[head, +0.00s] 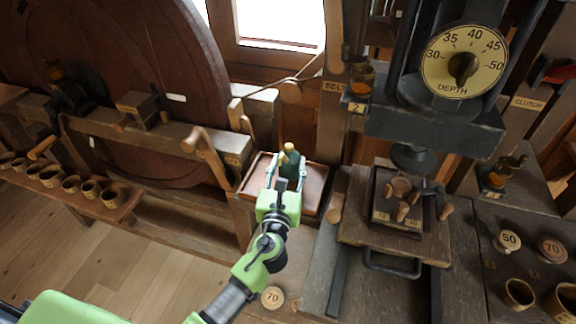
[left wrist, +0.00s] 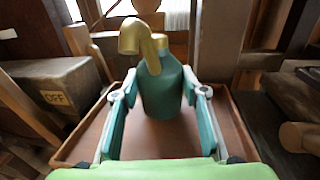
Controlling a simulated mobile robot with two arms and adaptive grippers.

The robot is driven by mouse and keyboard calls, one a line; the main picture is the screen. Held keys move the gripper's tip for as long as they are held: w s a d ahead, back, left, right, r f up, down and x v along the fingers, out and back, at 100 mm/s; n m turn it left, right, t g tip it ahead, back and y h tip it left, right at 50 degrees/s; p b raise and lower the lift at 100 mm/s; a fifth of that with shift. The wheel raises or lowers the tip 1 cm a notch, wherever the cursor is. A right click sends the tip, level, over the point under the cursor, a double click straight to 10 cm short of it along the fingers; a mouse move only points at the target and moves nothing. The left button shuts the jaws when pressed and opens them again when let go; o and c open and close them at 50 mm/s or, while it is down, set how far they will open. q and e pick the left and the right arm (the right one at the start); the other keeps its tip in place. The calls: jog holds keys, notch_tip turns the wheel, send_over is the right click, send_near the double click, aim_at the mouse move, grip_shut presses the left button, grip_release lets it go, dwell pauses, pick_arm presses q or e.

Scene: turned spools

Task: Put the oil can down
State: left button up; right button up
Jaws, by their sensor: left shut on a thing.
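The oil can (head: 291,160) is dark teal with a brass spout. It is over a reddish-brown tray (head: 312,205) in the head view. My left gripper (head: 287,172) is shut on it. In the left wrist view the oil can (left wrist: 158,88) stands upright between the two fingers, its brass spout bent towards the left. The tray (left wrist: 90,141) lies below and around it in that view. I cannot tell whether the can's base touches the tray. The fingers hide part of the can's sides. My right gripper is not in view.
A wooden lever (head: 205,155) stands left of the tray. A block marked OFF (left wrist: 55,92) is at the left in the wrist view. A press with a depth dial (head: 464,62) stands to the right. Several small cups (head: 72,184) line the left bench.

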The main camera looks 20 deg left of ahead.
pick_arm(q)
jog(key=shift+f, duration=0.15)
jog(key=o, duration=1.4)
jog(key=shift+o, duration=0.2)
